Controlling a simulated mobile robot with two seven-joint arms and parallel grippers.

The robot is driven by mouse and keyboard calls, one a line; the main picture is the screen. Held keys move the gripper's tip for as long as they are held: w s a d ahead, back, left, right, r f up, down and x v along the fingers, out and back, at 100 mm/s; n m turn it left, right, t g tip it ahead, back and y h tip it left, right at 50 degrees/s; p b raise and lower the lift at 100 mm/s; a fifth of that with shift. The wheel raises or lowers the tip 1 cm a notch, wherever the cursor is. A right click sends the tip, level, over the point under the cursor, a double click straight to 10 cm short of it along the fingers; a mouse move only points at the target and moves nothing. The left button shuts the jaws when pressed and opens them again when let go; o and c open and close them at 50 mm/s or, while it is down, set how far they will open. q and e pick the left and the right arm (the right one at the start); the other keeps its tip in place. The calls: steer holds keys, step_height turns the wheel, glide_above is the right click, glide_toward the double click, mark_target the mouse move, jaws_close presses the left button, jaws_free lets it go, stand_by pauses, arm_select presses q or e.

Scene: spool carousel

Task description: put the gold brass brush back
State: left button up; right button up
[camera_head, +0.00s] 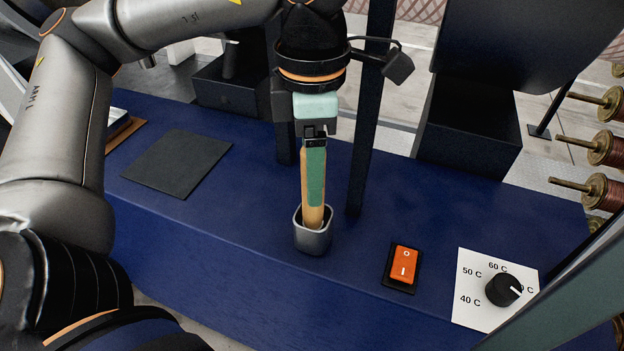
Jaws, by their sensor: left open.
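A brush with a tan-gold handle (307,180) stands nearly upright in a small grey cup (313,238) on the blue bench. Its lower end is inside the cup, so the bristles are hidden. My left gripper (315,190) reaches down from above, its green-faced finger overlapping the handle. The gripper is open at the handle; whether a finger touches it I cannot tell. The other finger is not clearly seen. My right gripper is not in view.
The blue bench (235,210) holds a dark square mat (178,162) at left. An orange rocker switch (403,265) and a temperature dial (502,290) lie right of the cup. A dark post (368,150) rises close behind it. Copper-wound spools (604,192) stand at far right.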

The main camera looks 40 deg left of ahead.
arm_select(q)
step_height(320, 180, up, 7)
steer(key=shift+f+p, duration=0.1)
steer(key=shift+p, duration=0.35)
steer(key=shift+r, duration=0.6)
steer(key=shift+s+r, duration=0.1)
steer(key=shift+s, duration=0.05)
steer(key=shift+w, duration=0.2)
